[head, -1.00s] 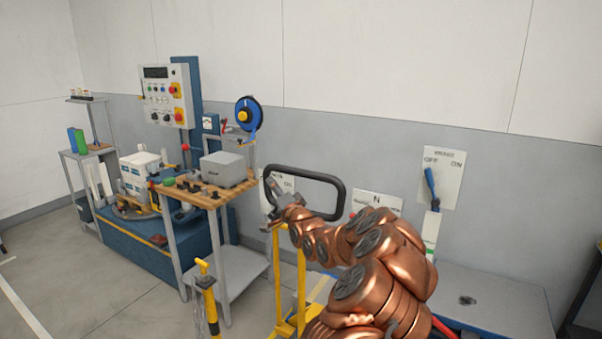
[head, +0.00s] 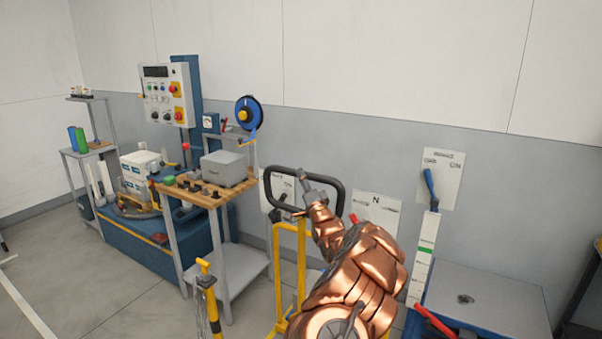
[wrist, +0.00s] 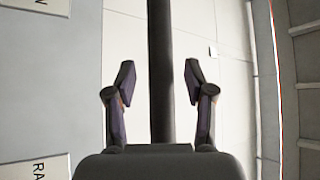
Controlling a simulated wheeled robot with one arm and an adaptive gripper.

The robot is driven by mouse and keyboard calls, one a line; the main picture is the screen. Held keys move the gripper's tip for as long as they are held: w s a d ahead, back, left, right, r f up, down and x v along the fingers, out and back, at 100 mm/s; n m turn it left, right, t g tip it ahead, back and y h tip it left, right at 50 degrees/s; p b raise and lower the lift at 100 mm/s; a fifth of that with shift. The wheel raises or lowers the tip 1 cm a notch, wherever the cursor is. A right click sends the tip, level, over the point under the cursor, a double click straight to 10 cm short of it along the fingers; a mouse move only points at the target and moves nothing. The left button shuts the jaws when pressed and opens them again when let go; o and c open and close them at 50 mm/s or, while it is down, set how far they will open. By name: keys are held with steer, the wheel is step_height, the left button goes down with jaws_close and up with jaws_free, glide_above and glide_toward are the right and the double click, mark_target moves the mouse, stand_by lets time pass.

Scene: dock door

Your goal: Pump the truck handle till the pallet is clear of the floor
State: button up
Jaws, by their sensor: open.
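The truck handle (head: 290,169) is a black rounded loop above a yellow frame (head: 301,270), near the middle of the head view. My gripper (head: 310,188) is at the loop, partly hidden by its own copper arm. In the wrist view, my gripper (wrist: 159,78) is open, with one finger on each side of a dark bar (wrist: 160,40) of the handle. The fingers stand apart from the bar. I cannot make out a pallet, or its height above the floor, in either view.
A wooden-topped bench (head: 205,194) with a grey box stands to the left. A short yellow post (head: 206,290) stands in front of it. A grey-topped platform (head: 490,300) and a blue lever (head: 430,185) on a wall plate are at right. Floor at lower left is clear.

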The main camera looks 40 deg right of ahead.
steer(key=shift+p+x, duration=0.35)
steer(key=shift+x, duration=1.05)
jaws_close()
